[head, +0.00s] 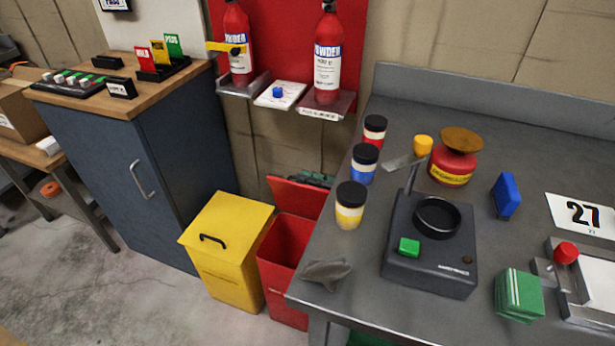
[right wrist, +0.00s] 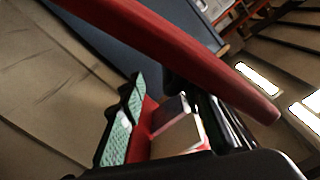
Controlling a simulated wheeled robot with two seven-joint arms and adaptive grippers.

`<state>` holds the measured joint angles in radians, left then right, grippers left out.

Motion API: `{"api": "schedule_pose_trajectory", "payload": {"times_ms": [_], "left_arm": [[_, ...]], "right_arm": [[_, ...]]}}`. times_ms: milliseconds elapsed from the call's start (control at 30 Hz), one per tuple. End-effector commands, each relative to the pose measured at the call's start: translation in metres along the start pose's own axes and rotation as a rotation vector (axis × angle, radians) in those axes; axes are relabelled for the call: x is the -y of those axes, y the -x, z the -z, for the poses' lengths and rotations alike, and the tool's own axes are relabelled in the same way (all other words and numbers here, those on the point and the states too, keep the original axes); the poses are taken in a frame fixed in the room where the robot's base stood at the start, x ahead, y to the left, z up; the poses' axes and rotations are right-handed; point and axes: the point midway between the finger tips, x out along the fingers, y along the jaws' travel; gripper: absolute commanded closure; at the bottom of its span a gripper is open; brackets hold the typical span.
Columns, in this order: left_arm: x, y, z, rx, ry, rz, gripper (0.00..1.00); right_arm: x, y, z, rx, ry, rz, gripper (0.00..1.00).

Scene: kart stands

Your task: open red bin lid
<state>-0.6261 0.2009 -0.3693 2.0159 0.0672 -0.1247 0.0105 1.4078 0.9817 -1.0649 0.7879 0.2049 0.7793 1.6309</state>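The red bin (head: 283,283) stands on the floor between the yellow bin and the grey workbench. Its lid (head: 296,197) is raised at the back, and the bin's mouth is uncovered. My right gripper (head: 318,180) is mostly hidden behind the raised lid; only a bit of green pad and dark finger shows above its top edge. In the right wrist view, a long red edge, which looks like the lid (right wrist: 170,45), crosses close in front of the camera. The gripper's fingers are apart there, with a gap between them. I cannot tell whether they touch the lid. My left gripper is not in view.
The closed yellow bin (head: 225,250) stands left of the red bin. The grey workbench (head: 350,285) is close on its right. Fire extinguishers (head: 328,60) on a shelf hang above the lid. A blue cabinet (head: 115,170) stands at the left. The floor in front is clear.

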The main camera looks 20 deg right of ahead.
Motion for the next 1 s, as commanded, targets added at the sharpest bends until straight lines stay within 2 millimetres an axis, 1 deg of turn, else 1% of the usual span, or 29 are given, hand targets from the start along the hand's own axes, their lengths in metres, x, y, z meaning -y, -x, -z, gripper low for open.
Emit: {"api": "schedule_pose_trajectory", "payload": {"times_ms": [33, 167, 233, 367, 500, 633, 800, 1000], "left_arm": [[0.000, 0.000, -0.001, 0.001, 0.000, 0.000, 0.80], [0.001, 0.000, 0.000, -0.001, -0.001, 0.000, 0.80], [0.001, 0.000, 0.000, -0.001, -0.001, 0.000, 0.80], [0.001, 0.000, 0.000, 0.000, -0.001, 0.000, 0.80], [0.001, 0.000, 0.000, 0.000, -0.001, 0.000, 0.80], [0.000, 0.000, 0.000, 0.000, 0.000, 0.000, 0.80], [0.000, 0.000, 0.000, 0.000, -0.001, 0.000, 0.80], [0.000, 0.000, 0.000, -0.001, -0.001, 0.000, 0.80]], "right_arm": [[-0.004, 0.000, -0.011, 0.014, -0.002, -0.007, 0.74], [-0.005, 0.004, -0.011, 0.013, -0.002, -0.008, 0.74], [-0.005, 0.011, -0.011, 0.013, -0.002, -0.008, 0.74], [-0.006, 0.036, -0.007, 0.011, 0.001, -0.013, 0.74], [-0.007, 0.069, -0.006, 0.009, 0.002, -0.016, 0.74], [-0.005, 0.092, -0.005, 0.008, 0.001, -0.013, 0.74], [-0.001, 0.111, -0.002, 0.004, 0.001, -0.003, 0.74], [0.001, 0.120, 0.000, 0.001, 0.001, 0.000, 0.74]]}}
